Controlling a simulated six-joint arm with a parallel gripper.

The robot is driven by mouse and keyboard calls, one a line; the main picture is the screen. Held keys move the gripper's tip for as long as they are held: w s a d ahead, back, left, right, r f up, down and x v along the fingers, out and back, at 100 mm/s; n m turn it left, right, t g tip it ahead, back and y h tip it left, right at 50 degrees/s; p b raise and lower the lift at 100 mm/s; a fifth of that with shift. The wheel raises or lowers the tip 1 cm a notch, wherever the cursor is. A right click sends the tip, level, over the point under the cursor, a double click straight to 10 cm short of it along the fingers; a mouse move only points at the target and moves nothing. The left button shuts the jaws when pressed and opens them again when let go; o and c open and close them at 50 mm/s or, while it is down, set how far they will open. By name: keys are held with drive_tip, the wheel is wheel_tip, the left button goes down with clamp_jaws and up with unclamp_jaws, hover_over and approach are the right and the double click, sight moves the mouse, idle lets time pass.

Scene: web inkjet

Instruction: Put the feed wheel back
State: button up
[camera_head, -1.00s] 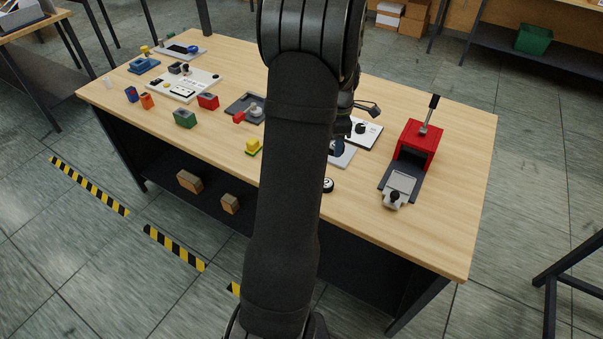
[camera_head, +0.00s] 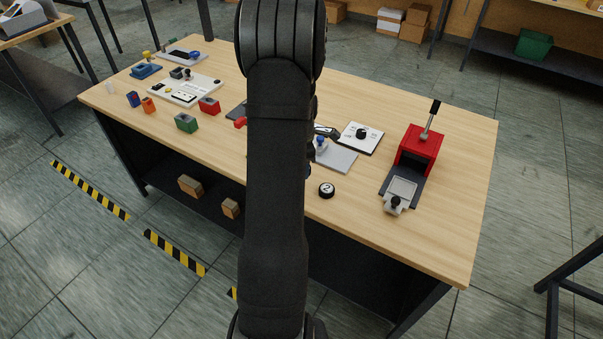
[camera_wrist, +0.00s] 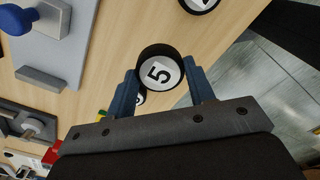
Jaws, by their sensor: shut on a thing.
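My gripper (camera_wrist: 163,90) is shut on a black round piece (camera_wrist: 143,59) with a white face marked 5 in the wrist view. The piece sits between the two blue fingertips, with its face towards the wrist camera. In the head view my own arm hides the gripper and the held piece. A dark grey holder with a light metal roller (camera_wrist: 34,124) shows at the left of the wrist view. I cannot tell from its looks which part is the feed wheel.
Another black numbered disc (camera_head: 326,190) lies near the table's front edge. A grey plate (camera_head: 338,157) with a blue knob, a white plate with a black dial (camera_head: 360,137) and a red lever press (camera_head: 419,148) stand to the right. Several small coloured blocks are at the left.

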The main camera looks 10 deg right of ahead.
drive_tip(key=shift+w+a+f, duration=0.1)
drive_tip(key=shift+f, duration=2)
drive_tip(key=shift+f, duration=0.15)
drive_tip(key=o, duration=1.1)
drive_tip(key=shift+o, duration=0.2)
wheel_tip(320, 180, up, 12)
drive_tip(key=shift+r, duration=0.2)
